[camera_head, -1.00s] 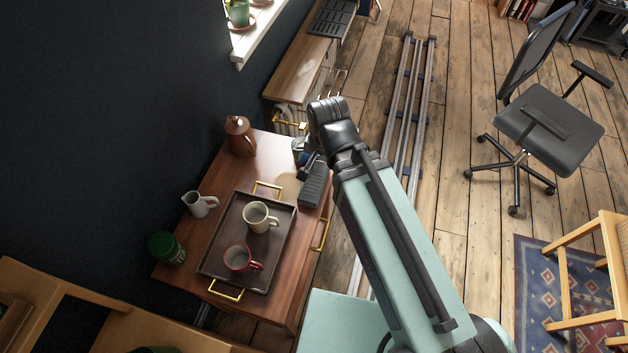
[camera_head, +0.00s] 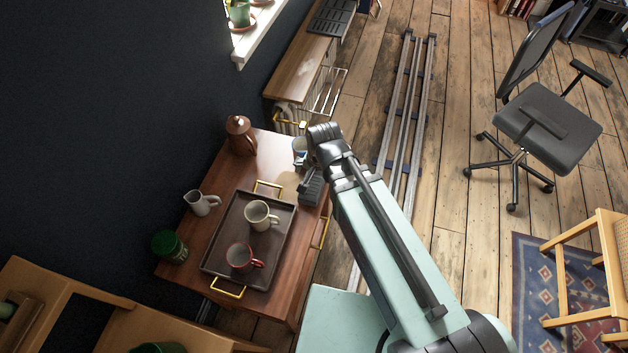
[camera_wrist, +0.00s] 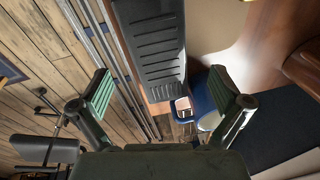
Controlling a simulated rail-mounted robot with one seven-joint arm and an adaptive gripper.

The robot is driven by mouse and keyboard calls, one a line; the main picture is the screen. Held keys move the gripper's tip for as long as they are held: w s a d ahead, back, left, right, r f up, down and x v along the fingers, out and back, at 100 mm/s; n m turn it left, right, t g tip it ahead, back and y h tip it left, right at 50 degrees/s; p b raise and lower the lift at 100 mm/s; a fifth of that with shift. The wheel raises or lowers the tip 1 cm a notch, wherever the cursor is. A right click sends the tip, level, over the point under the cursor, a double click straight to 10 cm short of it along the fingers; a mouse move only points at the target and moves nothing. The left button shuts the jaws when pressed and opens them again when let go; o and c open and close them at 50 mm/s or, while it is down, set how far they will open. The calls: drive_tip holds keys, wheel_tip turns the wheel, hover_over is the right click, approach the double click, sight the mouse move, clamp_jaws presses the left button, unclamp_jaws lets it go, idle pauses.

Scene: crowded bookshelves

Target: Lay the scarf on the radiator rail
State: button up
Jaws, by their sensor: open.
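I cannot make out a scarf in any view. The white radiator rail (camera_head: 328,92) is at the side of the wooden shelf, beyond the far end of the cart. My gripper (camera_wrist: 162,88) is open, with its two green-padded fingers apart and nothing held between them. In the head view it is largely hidden at the arm's end, over the cart's right edge.
The wooden cart (camera_head: 220,165) bears a dark tray (camera_head: 278,250) with a cream mug (camera_head: 259,215) and a red mug (camera_head: 240,257). A brown pot (camera_head: 240,135), white jug (camera_head: 200,203) and green tin (camera_head: 168,246) stand around it. Open floor lies right, with an office chair (camera_head: 545,120).

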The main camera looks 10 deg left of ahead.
sight(314, 180)
drive_tip(key=shift+w+a+f+p, duration=0.1)
drive_tip(key=shift+w+f+p, duration=0.05)
drive_tip(key=shift+f, duration=0.65)
drive_tip(key=shift+w+a+f+p, duration=0.1)
drive_tip(key=shift+f+p, duration=0.05)
drive_tip(key=shift+f, duration=0.65)
drive_tip(key=c, duration=1.4)
drive_tip(key=shift+r, duration=0.1)
